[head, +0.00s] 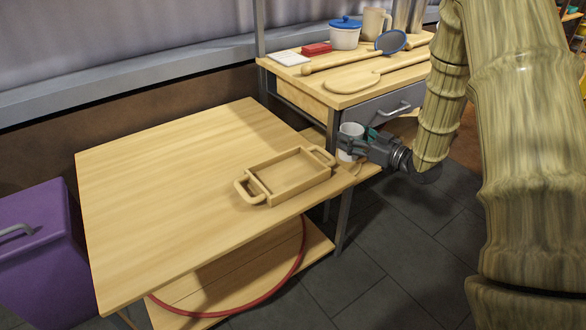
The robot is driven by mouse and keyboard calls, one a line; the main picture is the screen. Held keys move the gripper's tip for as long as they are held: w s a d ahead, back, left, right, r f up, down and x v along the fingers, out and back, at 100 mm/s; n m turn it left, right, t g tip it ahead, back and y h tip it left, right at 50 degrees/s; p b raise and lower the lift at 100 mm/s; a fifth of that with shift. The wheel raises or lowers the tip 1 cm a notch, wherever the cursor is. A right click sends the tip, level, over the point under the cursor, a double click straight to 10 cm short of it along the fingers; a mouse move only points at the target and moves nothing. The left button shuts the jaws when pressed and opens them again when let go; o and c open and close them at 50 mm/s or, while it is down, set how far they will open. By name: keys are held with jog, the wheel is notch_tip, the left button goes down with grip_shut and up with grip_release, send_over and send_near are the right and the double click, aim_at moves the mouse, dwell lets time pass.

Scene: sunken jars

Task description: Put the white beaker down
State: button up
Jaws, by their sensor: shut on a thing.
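The white beaker (351,130) is at the right edge of the wooden table, in the head view. My gripper (352,143) reaches in from the right and is shut on it. The beaker looks upright. The gripper's fingers cover part of its side. Its lower part shows beneath the fingers, close to the table's right corner. I cannot tell whether its base touches anything.
A wooden tray (259,184) with two handles lies just left of the beaker. The wooden table (160,200) is bare on its left and middle. A counter behind holds a blue-lidded pot (345,38), a wooden board (365,76) and utensils. A purple bin (35,260) stands at left.

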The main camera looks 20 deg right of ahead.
jog(key=w+a+f+b, duration=0.1)
jog(key=a+b, duration=0.1)
jog(key=a, duration=0.2)
jog(key=w+a+f+b, duration=0.2)
jog(key=a+b, duration=0.1)
jog(key=a, duration=0.2)
jog(key=w+a+f+b, duration=0.1)
jog(key=a+f+b, duration=0.1)
jog(key=a, duration=0.3)
jog(key=shift+w+a+b, duration=0.15)
jog(key=shift+b, duration=0.5)
jog(key=o, duration=1)
jog(key=shift+f, duration=0.1)
jog(key=shift+s+d+r+p, duration=0.2)
jog(key=shift+s+r+p, duration=0.05)
jog(key=shift+s+p, duration=0.05)
jog(key=p+v, duration=0.4)
jog(key=v, duration=0.7)
jog(key=shift+s+d, duration=0.1)
jog(key=shift+s, duration=0.05)
